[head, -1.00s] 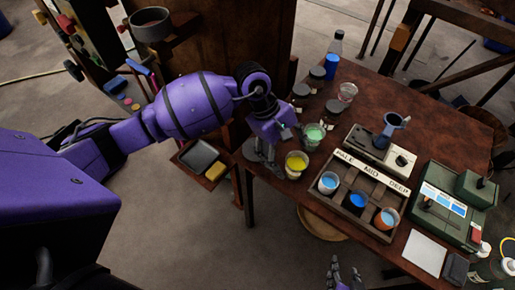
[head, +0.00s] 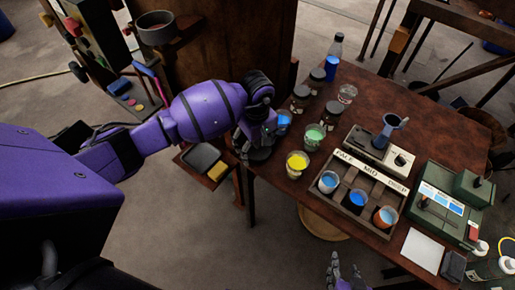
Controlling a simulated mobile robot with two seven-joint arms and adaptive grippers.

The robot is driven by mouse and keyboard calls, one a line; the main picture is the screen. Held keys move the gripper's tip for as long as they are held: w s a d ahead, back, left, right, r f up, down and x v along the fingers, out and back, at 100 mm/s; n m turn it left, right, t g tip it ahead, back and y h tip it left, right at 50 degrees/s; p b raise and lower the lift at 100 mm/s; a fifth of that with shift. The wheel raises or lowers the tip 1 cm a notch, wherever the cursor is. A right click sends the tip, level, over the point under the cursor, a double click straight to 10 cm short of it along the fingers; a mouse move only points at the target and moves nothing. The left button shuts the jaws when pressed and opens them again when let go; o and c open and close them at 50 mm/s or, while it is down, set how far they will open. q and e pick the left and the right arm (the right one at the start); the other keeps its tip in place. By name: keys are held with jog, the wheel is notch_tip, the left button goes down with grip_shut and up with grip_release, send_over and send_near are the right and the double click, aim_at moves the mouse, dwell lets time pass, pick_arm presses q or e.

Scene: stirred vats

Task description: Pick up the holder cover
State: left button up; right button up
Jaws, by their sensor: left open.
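I cannot tell for certain which thing is the holder cover. A green instrument (head: 440,212) stands at the right of the table, with a raised green block with a black knob (head: 480,185) on its back right part. My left gripper (head: 258,153) is open at the table's left edge, pointing down, well apart from that instrument. A cup with blue contents (head: 284,120) shows right beside it. My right gripper (head: 343,273) is partly in view at the bottom edge, below the table front; its jaw opening is unclear.
Cups with yellow (head: 297,165) and green (head: 314,137) contents stand near my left gripper. A labelled wooden rack (head: 351,202) holds three cups. Behind it is a device with a blue funnel (head: 388,128). Dark-lidded jars and a bottle stand at the back. A white sheet (head: 423,249) lies at the front right.

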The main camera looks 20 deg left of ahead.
pick_arm(q)
jog(key=c, duration=0.9)
jog(key=shift+r, duration=0.1)
